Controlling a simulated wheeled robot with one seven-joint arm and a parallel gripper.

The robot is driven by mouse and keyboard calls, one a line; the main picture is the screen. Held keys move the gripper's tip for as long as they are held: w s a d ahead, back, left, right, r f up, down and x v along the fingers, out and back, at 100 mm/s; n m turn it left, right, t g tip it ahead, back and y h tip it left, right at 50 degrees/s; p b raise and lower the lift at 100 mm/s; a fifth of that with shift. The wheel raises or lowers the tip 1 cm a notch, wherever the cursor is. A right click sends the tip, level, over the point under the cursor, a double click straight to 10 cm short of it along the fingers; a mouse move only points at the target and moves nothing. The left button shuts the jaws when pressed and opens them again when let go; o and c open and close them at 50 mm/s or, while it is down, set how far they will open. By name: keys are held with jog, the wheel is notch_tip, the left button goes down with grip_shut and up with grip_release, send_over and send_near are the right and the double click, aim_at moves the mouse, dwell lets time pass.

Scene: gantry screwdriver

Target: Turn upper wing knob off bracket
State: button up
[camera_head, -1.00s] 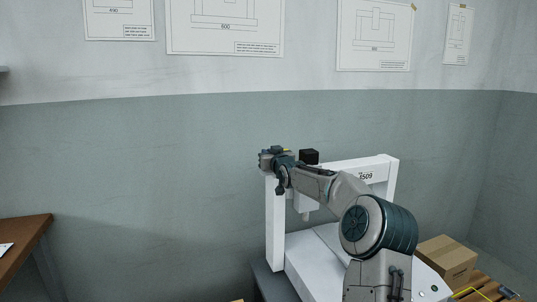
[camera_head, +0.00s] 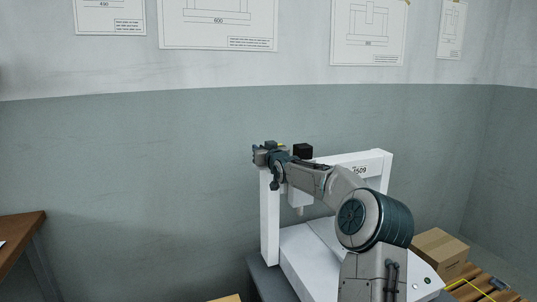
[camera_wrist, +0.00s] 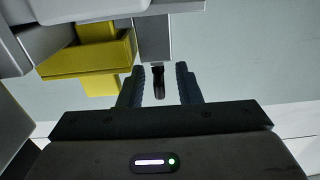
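In the wrist view, my gripper (camera_wrist: 160,84) is open, its two dark ribbed fingers apart. A small dark part (camera_wrist: 159,82), possibly the wing knob, shows between the fingers with a gap on each side. It lies below the end of a grey upright piece (camera_wrist: 155,40), possibly the bracket. A yellow block (camera_wrist: 88,58) is to the left, close to the left finger. In the head view, my gripper (camera_head: 257,152) is at the upper left corner of the white gantry (camera_head: 270,225). The knob cannot be made out there, and my arm hides part of the gantry.
A black box (camera_head: 303,151) sits on top of the gantry. A cardboard box (camera_head: 439,252) stands on a wooden pallet at the lower right. A brown table (camera_head: 22,236) is at the left edge. The floor between table and gantry is mostly out of view.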

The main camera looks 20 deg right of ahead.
jog(key=s+p, duration=0.2)
jog(key=s, duration=1.1)
jog(key=shift+s, duration=0.25)
jog(key=shift+d, duration=0.1)
jog(key=s+a+r+g+h+p, duration=0.1)
jog(key=s+a+r+g+p, duration=0.1)
jog(key=s+a+g+p, duration=0.65)
jog(key=s+a+r+g+p, duration=0.2)
jog(key=s+p, duration=0.4)
jog(key=s, duration=0.4)
jog(key=s+a+r+g+p, duration=0.2)
jog(key=s+p, duration=0.4)
jog(key=s, duration=0.5)
jog(key=s+a+r+g+p, duration=0.2)
jog(key=s+a+r+p, duration=0.2)
jog(key=s, duration=0.6)
jog(key=shift+s+a+g+y+p, duration=0.35)
jog(key=shift+a+p, duration=0.4)
jog(key=shift+p, duration=0.25)
